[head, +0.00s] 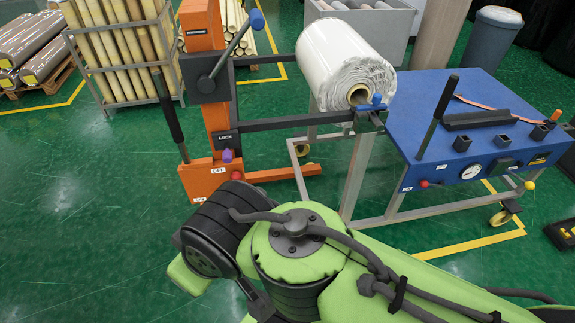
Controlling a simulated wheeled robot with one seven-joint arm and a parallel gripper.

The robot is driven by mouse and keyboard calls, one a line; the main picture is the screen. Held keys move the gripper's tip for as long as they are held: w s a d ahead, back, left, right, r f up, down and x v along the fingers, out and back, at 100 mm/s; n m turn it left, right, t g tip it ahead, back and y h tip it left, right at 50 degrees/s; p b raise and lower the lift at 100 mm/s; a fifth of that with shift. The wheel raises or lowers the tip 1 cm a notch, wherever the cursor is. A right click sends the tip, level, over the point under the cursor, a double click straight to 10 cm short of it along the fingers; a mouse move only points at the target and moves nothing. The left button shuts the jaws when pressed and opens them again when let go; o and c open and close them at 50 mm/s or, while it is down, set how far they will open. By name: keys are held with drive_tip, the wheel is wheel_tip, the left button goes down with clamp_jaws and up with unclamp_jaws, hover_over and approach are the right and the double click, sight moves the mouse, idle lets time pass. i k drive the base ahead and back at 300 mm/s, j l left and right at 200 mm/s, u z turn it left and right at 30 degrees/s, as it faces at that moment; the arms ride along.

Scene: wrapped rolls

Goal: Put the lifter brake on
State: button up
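The orange lifter (218,119) stands upright left of centre in the head view. Its foot box (210,180) carries an OFF label and another small label that seems to read ON. A purple knob (227,156) and a small red knob (237,175) sit at the right of the box. A long black-handled lever (170,118) rises from the box's left side, leaning left. I cannot tell which of these is the brake or how it is set. My green arm crosses the foreground below the lifter; my gripper is not in view.
A crank with a blue knob (257,19) is on the lifter's upper part. A wrapped white roll (345,62) lies right of it. A blue bench (476,130) with levers and a gauge stands at right. A rack of tubes (122,50) stands behind. Green floor is clear at left.

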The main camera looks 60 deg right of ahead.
sight(235, 175)
drive_tip(key=k+l+z, duration=0.15)
drive_tip(key=z, duration=1)
drive_tip(key=i+j+u, duration=0.1)
drive_tip(key=i+u, duration=0.55)
drive_tip(key=i, duration=0.1)
